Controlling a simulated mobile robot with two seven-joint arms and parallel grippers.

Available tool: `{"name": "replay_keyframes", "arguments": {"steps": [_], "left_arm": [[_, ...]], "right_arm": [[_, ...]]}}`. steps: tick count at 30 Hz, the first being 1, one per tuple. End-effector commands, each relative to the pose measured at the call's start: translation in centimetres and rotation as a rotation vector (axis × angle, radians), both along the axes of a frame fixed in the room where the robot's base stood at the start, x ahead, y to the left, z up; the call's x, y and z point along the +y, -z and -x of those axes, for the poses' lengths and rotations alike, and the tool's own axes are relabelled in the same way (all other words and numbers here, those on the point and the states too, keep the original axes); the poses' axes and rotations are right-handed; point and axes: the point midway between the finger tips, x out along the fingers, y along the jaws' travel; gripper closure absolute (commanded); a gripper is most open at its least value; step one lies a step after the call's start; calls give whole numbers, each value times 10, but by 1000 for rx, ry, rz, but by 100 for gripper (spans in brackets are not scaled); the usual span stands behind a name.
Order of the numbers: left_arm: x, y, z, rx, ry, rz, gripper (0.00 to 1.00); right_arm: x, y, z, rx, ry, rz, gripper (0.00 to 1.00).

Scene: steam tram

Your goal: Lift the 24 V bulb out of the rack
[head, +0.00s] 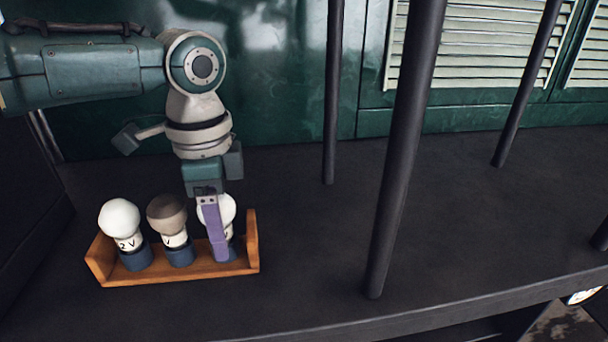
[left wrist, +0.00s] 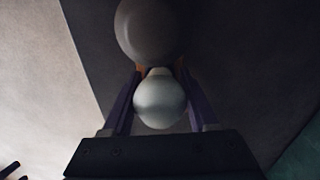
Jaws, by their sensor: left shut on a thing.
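A wooden rack (head: 254,240) holds three bulbs in dark blue sockets. The left bulb (head: 119,216) is white and its label ends in "2 V". The middle bulb (head: 167,214) has a grey-brown globe, and only a "V" shows on it. The right bulb (head: 228,211) is white; a finger covers most of its label, so I cannot read its voltage. My left gripper (head: 217,245) points down from above and is shut on the right bulb, which stands upright at its rack place. In the left wrist view, this bulb (left wrist: 160,100) sits between the purple fingers.
The rack stands on a dark floor. Dark posts (head: 403,150) rise to the right of it. A green wall with cream louvres (head: 490,45) runs behind. The floor (head: 300,240) between rack and posts is clear, and its edge runs along the front.

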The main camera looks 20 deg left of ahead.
Motion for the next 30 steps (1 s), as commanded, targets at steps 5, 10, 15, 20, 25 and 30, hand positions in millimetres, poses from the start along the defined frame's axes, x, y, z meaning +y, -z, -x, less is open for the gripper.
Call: {"name": "replay_keyframes", "arguments": {"steps": [5,10,15,20,25,30], "left_arm": [[0,-11,-1,-2,-1,1,95],[0,-38,-1,-4,1,2,95],[0,-76,-2,-6,0,2,95],[0,-115,-1,-6,1,1,95],[0,-152,-1,-6,-1,1,95],[0,-179,-1,-3,0,1,95]], "right_arm": [[0,-3,0,0,0,0,10],[0,-8,0,0,0,0,10],[0,-12,0,0,-1,0,10],[0,-15,0,0,0,0,10],[0,-16,0,-1,0,1,10],[0,-17,0,-1,0,1,10]]}}
